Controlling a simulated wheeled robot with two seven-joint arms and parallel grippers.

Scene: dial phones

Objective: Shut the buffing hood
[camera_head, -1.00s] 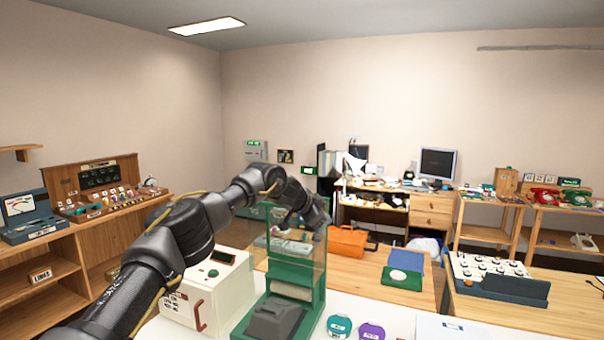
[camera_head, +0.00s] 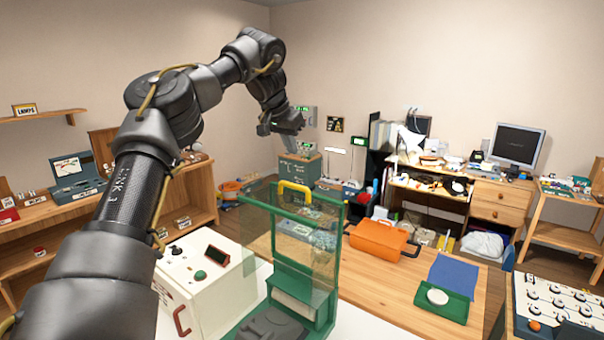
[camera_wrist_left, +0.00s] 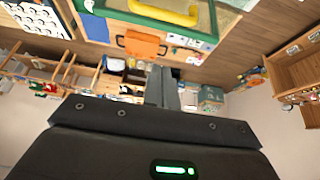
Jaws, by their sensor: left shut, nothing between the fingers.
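The buffing hood (camera_head: 330,262) is a clear panel in a green frame, with a yellow handle (camera_head: 295,188) along its top edge. It stands up steeply above the green base, with a dark grey block (camera_head: 268,328) uncovered in front. The handle also shows upside down at the top of the left wrist view (camera_wrist_left: 165,12). My left gripper (camera_head: 292,128) is above the handle, apart from it, shut and empty. Its closed fingers (camera_wrist_left: 162,88) show in the wrist view. My right gripper is not in view.
A cream box (camera_head: 205,265) with a red handle stands close left of the hood. An orange case (camera_head: 382,240) and a green-and-blue item (camera_head: 447,287) lie on the wooden table to the right. The air above the hood is free apart from my left arm.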

